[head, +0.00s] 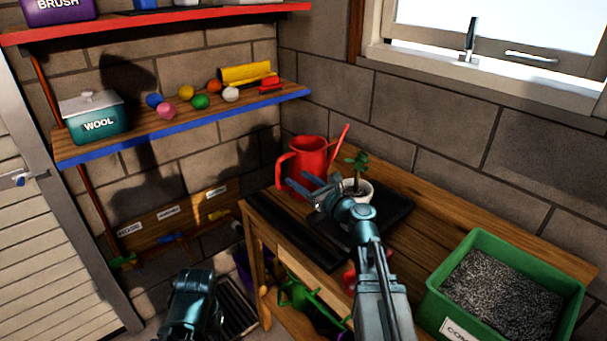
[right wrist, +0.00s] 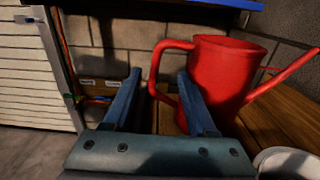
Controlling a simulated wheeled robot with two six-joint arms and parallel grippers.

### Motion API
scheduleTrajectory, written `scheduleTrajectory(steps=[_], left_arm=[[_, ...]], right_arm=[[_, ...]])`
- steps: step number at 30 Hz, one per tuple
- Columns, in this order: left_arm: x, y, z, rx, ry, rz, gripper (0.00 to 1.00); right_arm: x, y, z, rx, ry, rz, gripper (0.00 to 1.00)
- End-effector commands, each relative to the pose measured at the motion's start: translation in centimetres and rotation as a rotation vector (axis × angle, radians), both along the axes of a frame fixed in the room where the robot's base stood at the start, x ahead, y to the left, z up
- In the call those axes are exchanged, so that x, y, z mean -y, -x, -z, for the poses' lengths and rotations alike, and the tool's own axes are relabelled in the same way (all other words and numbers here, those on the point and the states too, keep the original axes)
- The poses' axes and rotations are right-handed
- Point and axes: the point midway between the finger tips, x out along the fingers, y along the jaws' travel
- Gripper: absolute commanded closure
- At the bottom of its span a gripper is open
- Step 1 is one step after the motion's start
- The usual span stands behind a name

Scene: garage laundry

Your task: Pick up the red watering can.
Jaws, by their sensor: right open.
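The red watering can (head: 310,158) stands upright at the back left of the wooden bench, its spout to the right and its loop handle to the left. It also shows in the right wrist view (right wrist: 222,75). My right gripper (head: 300,188) is open and empty at the can's lower left front. In the right wrist view the can's handle appears between my two fingertips (right wrist: 160,76), and the right finger overlaps the can's body. I cannot tell whether the fingers reach around the handle.
A plant in a white pot (head: 352,192) stands close right of the can, near my right arm. A black tray (head: 395,213) lies under it. A green crate of gravel (head: 445,290) sits at the bench's right end. A blue-edged shelf (head: 190,127) hangs at left.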

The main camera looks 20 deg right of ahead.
Motion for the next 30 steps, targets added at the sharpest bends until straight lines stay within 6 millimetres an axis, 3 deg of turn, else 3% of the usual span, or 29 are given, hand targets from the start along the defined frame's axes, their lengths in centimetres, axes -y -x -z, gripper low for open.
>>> scheduleTrajectory(steps=[6,12,23,30], left_arm=[[0.0,0.0,0.0,0.0,0.0,0.0,0.5],[0.0,0.0,0.0,0.0,0.0,0.0,0.5],[0.0,0.0,-0.1,0.0,0.0,0.0,0.5],[0.0,0.0,-0.4,0.0,0.0,0.0,0.5]], right_arm=[[-1.4,-4.2,0.0,0.0,0.003,-0.005,0.43],[-2.5,-6.9,0.0,0.0,0.004,-0.004,0.43],[-3.0,-7.7,0.0,0.0,0.005,-0.003,0.43],[-4.1,-10.1,-0.4,0.0,0.005,-0.005,0.43]])
